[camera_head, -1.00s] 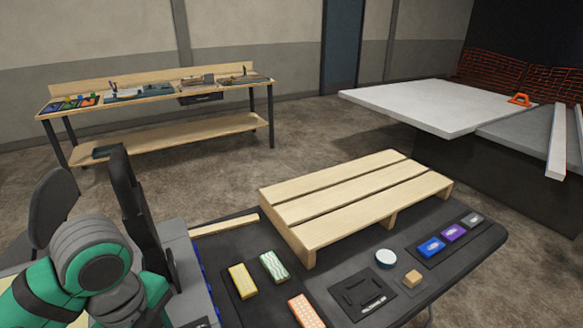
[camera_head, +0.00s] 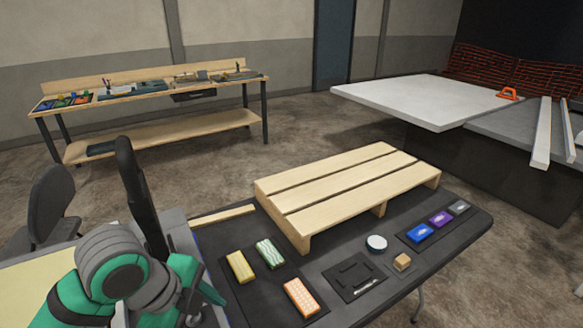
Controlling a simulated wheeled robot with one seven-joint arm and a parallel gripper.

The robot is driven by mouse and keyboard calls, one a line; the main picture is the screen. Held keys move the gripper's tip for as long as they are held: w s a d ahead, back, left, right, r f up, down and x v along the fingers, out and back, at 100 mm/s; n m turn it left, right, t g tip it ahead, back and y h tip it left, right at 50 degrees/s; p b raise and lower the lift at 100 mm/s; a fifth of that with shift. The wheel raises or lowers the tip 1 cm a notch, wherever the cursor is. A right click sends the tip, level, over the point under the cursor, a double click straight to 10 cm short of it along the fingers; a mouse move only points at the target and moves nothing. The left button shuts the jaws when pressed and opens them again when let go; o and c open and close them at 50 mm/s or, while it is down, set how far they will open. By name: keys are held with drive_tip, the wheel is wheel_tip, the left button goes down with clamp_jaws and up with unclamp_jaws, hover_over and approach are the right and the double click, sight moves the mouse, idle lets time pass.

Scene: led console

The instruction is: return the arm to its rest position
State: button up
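My green and grey arm is at the lower left, beside the left end of the dark table (camera_head: 335,262). Its end is hidden or cut off by the bottom of the picture, so my gripper's fingers do not show. I cannot see whether it holds anything.
On the dark table are a wooden pallet (camera_head: 345,185), yellow block (camera_head: 240,267), green-white block (camera_head: 269,253), orange block (camera_head: 301,297), white round piece (camera_head: 376,243), small wooden cube (camera_head: 402,261), and blue (camera_head: 419,233), purple (camera_head: 440,218) and grey (camera_head: 459,207) pieces. A workbench (camera_head: 150,135) stands behind.

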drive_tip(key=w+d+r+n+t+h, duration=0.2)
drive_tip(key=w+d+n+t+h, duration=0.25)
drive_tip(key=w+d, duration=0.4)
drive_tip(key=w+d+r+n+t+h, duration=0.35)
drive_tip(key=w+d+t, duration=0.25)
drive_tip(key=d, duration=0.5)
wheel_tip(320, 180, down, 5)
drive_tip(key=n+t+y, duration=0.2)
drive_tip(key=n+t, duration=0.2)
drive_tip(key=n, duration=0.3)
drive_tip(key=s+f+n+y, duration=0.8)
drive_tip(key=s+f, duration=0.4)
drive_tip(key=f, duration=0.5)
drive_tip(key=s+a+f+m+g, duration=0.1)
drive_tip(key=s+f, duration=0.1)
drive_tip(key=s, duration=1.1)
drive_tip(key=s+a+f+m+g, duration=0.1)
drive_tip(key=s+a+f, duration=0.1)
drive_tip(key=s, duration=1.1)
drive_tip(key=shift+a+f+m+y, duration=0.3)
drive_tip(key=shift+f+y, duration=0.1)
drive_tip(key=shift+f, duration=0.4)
